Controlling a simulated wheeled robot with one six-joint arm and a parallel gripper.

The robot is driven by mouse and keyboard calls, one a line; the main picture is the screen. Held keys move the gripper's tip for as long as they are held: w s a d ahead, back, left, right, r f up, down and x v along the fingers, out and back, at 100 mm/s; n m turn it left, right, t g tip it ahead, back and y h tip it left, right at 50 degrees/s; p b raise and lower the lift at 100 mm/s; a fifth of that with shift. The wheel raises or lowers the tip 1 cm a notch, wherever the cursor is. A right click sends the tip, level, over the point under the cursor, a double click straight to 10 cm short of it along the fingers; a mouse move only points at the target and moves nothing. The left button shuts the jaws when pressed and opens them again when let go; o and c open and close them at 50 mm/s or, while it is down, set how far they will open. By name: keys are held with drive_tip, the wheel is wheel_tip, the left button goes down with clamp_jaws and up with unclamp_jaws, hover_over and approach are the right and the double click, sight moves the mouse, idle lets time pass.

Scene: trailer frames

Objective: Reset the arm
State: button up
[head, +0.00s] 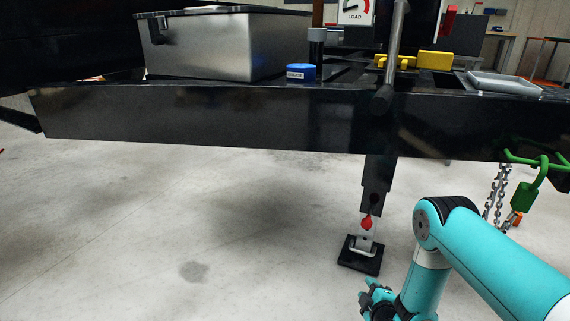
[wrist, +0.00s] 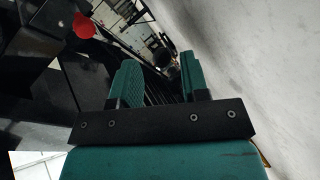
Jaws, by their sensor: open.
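My teal arm (head: 490,260) enters the head view from the lower right and bends down at its elbow. My gripper (head: 370,291) is low at the bottom edge, partly cut off, just below and in front of the jack's foot. In the wrist view my gripper (wrist: 158,75) shows two teal fingers spread apart, with nothing held between them.
A black trailer frame (head: 200,120) crosses the head view, bearing a metal box (head: 215,45) and a blue object (head: 301,73). A jack leg (head: 376,185) with a red knob (head: 366,222) stands on a black foot pad (head: 360,262). Left floor is clear.

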drive_tip(key=w+a+r+m+g+y+p, duration=0.1)
drive_tip(key=w+a+r+g, duration=0.15)
drive_tip(key=r, duration=0.55)
drive_tip(key=w+a+r+m+g+y+p, duration=0.15)
drive_tip(key=a+r, duration=0.25)
drive_tip(key=r, duration=0.4)
drive_tip(key=s+a+r+m+g+y, duration=0.1)
drive_tip(key=s+a+r, duration=0.1)
drive_tip(key=r, duration=0.5)
drive_tip(key=s+a+r+m+g+y, duration=0.1)
drive_tip(key=s+a+r, duration=0.15)
drive_tip(key=r, duration=0.45)
drive_tip(key=s+a+r+g+p, duration=0.2)
drive_tip(key=s+r+g, duration=0.2)
drive_tip(key=s+r, duration=0.7)
drive_tip(key=s+d+r+m+g+h+p, duration=0.1)
drive_tip(key=s+d+r+g, duration=0.1)
drive_tip(key=s+r, duration=0.5)
drive_tip(key=s+d+r+m+g+p, duration=0.1)
drive_tip(key=s+r+m+g, duration=0.15)
drive_tip(key=s, duration=0.85)
wheel_tip(320, 180, up, 38)
drive_tip(key=p, duration=3.7)
drive_tip(key=shift+s+d+p, duration=0.4)
drive_tip(key=shift+d, duration=0.05)
drive_tip(key=shift+t+h, duration=0.25)
